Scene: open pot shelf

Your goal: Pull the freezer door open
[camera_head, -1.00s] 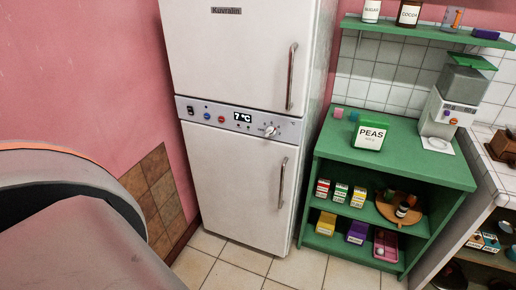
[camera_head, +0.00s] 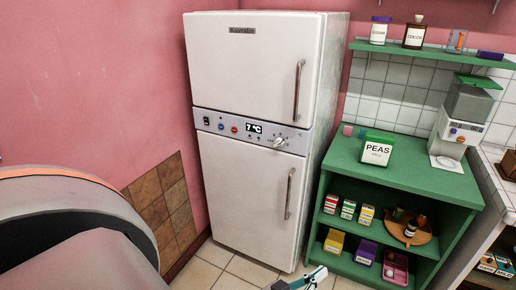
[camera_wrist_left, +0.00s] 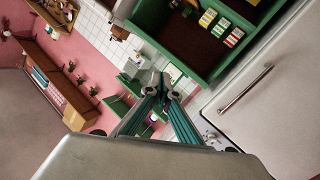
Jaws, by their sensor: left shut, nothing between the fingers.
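A white fridge-freezer stands against the pink wall in the head view. It has an upper door (camera_head: 245,65) and a lower door (camera_head: 240,195), and both look closed. Each has a vertical metal handle on its right side, the upper handle (camera_head: 299,90) and the lower handle (camera_head: 289,193). Which door is the freezer's is not marked legibly. My left gripper (camera_head: 318,272) shows at the bottom edge, below the lower handle in the picture and apart from it. In the left wrist view its fingers (camera_wrist_left: 160,88) are shut and empty, with a white door and bar handle (camera_wrist_left: 245,88) to their right. My right gripper is not in view.
A control panel (camera_head: 250,129) with a display reading 7 °C separates the doors. Tiled floor (camera_head: 246,269) shows in front of the fridge.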

